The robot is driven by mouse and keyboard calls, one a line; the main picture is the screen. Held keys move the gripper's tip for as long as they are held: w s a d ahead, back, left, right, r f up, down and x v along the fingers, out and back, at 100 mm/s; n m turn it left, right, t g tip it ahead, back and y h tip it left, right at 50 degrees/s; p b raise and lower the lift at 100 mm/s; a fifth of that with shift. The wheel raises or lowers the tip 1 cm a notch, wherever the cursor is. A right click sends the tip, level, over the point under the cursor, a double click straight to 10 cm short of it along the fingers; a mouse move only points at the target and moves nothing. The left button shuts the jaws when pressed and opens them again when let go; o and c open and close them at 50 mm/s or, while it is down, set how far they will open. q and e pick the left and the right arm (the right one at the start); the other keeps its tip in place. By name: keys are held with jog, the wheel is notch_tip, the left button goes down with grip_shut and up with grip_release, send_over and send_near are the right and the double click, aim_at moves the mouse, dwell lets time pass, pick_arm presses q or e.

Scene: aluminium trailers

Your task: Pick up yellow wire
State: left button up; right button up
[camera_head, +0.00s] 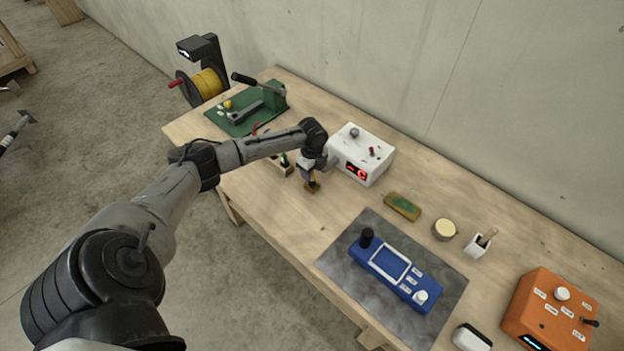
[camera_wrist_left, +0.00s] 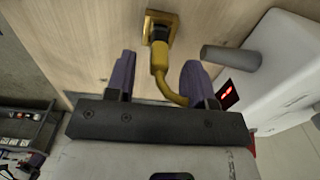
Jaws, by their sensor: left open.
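The yellow wire (camera_wrist_left: 162,82) shows in the left wrist view. It comes out of a small yellow piece (camera_wrist_left: 160,22) on the wooden surface and curves toward my left gripper (camera_wrist_left: 159,59). The gripper's two purple fingers are open, one on each side of the wire in the picture; I cannot tell whether either touches it. In the head view, my left gripper (camera_head: 309,178) is low over the table beside the white box. My right gripper is out of view.
A white box (camera_head: 370,145) with red displays stands close to the gripper's right. A green mat (camera_head: 240,118) with a tool and a yellow spool (camera_head: 205,85) are at the back left. A blue device (camera_head: 395,278) on a grey mat and an orange box (camera_head: 550,310) stand nearer.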

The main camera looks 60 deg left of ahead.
pick_arm(q)
jog(key=shift+f, duration=1.7)
grip_shut()
